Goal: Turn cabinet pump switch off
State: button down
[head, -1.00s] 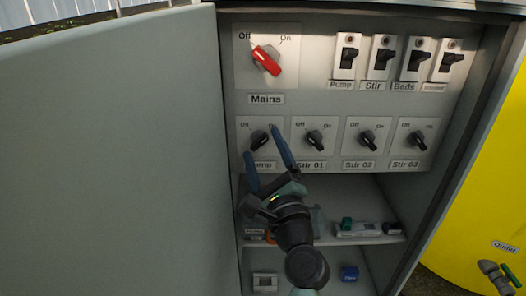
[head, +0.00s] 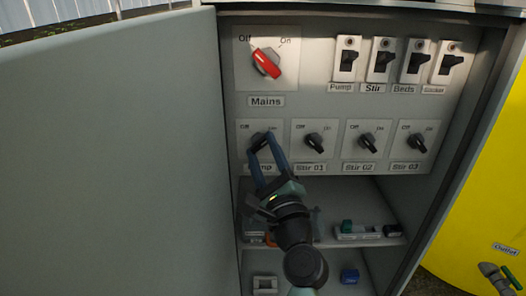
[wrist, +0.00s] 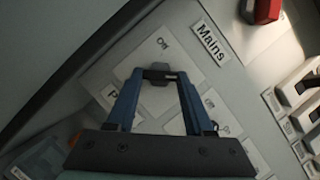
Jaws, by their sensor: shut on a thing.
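The pump switch (head: 257,142) is a black rotary knob on a pale plate, leftmost in the lower row inside the open cabinet. My gripper (head: 265,138) reaches up from below, with its blue fingers closed on the knob. In the wrist view the dark knob (wrist: 160,76) sits between the fingertips, below the "Off" mark, with "On" lower right. The fingers hide much of the knob and part of the "Pump" label, so its exact pointing is hard to tell.
A red Mains switch (head: 266,63) is above the pump switch. Black Stir 01 (head: 314,143), Stir 02 (head: 367,142) and Stir 03 (head: 416,143) knobs are to the right. Several breakers line the upper right. The open cabinet door (head: 110,160) closes off the left side.

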jog(key=shift+n, duration=0.3)
jog(key=n+p, duration=0.1)
jog(key=n+g+p, duration=0.1)
jog(key=n, duration=0.1)
jog(key=n+g+y+p, duration=0.1)
jog(key=n, duration=0.1)
jog(key=shift+d+r, duration=0.15)
jog(key=shift+r, duration=0.2)
jog(key=n+p, duration=0.1)
jog(key=n+g+p, duration=0.1)
jog(key=n, duration=0.1)
jog(key=n+g+p, duration=0.1)
jog(key=p, duration=0.1)
jog(key=shift+r, duration=0.25)
jog(key=n+p, duration=0.2)
jog(key=n+g+h+p, duration=0.1)
jog(key=n+p, duration=0.2)
jog(key=shift+r+g, duration=0.15)
jog(key=shift+g, duration=0.15)
jog(key=shift+n+g+h+p, duration=0.3)
jog(key=shift+n+h+p, duration=0.4)
jog(key=shift+n+p, duration=0.6)
jog(key=shift+c, duration=1.4)
grip_release()
